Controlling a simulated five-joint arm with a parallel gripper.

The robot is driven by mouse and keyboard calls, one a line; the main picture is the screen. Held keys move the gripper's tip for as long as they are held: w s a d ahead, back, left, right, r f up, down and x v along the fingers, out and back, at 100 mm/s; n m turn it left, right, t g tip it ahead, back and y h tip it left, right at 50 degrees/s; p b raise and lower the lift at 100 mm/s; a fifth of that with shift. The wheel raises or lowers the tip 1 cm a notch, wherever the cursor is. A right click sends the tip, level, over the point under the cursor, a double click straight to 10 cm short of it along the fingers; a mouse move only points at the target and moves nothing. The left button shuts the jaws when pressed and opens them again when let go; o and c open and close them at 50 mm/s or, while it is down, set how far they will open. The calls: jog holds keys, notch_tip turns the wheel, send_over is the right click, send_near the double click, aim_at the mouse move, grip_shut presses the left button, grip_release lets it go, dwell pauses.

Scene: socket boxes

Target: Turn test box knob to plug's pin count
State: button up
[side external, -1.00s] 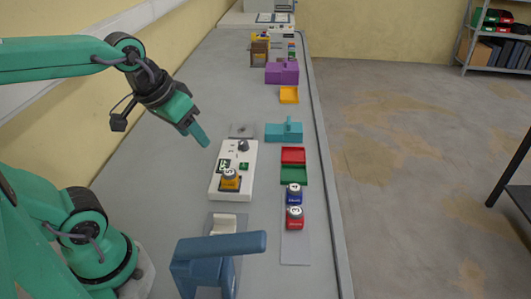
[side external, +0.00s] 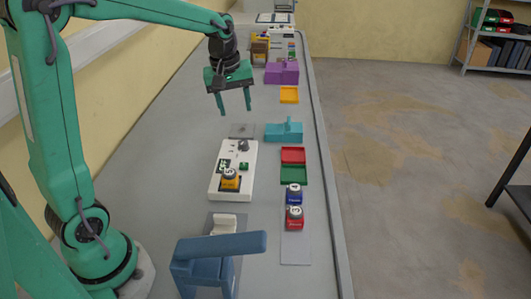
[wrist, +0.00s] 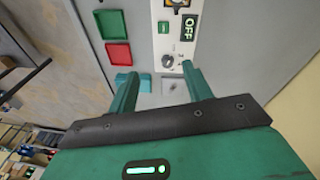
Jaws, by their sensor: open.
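The white test box (side external: 248,180) lies on the bench, with a dark round knob (side external: 243,146) at its far end. The knob also shows in the wrist view (wrist: 168,60), between my fingertips in the picture. The box's display reads OFF (wrist: 188,27), beside a small green button (wrist: 163,27). A yellow plug (side external: 230,183) with a grey round top sits at the box's near end; its pins are hidden. My gripper (side external: 235,109) points down, open and empty, above the bench beyond the knob and apart from it.
A red tray (side external: 293,155) and green tray (side external: 294,174) lie right of the box. Blue (side external: 294,197) and red (side external: 294,222) plugs stand nearer. A teal block (side external: 283,132) is beyond the trays. A blue-grey handled fixture (side external: 205,270) stands in front.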

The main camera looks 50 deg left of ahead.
aim_at(243, 142)
jog(key=w+a+f+n, duration=0.2)
jog(key=f, duration=0.1)
jog(key=w+a+f+n+g, duration=0.1)
jog(key=w+a+f+n, duration=0.1)
jog(key=w+a+f, duration=0.1)
jog(key=w+a+f+n, duration=0.2)
jog(key=f, duration=0.2)
jog(key=shift+w+a+g, duration=0.3)
jog(key=shift+w+g, duration=0.05)
jog(key=shift+g, duration=0.05)
jog(key=shift+w+a+f+n, duration=0.2)
jog(key=shift+a+f+n, duration=0.1)
jog(key=shift+f, duration=0.2)
jog(key=shift+f, duration=3.9)
jog(key=shift+c, duration=0.4)
jog(key=c, duration=0.9)
